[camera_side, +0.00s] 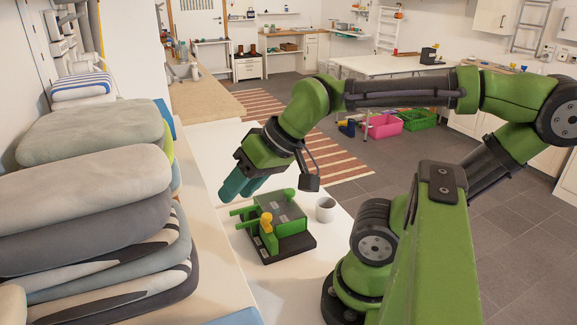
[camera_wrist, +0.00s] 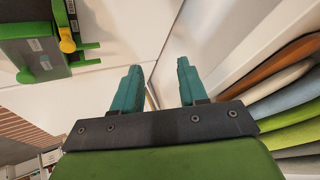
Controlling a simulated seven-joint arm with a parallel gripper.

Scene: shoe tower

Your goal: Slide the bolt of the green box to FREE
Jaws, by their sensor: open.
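The green box (camera_side: 286,216) sits on a dark base plate (camera_side: 290,249) on the white table. A yellow knob (camera_side: 266,222) stands at its front left side, beside green rods (camera_side: 244,211). In the wrist view the box (camera_wrist: 32,14) is at the upper left, with the yellow knob (camera_wrist: 67,44) on its near edge. My gripper (camera_wrist: 158,82) has teal fingers, apart and empty. In the side view my gripper (camera_side: 232,190) is above and to the left of the box, not touching it.
A white cup (camera_side: 325,209) stands right of the box. A tall stack of folded cushions (camera_side: 90,190) fills the left side, and it also shows at the right of the wrist view (camera_wrist: 285,90). White table surface (camera_side: 205,150) is clear behind the gripper.

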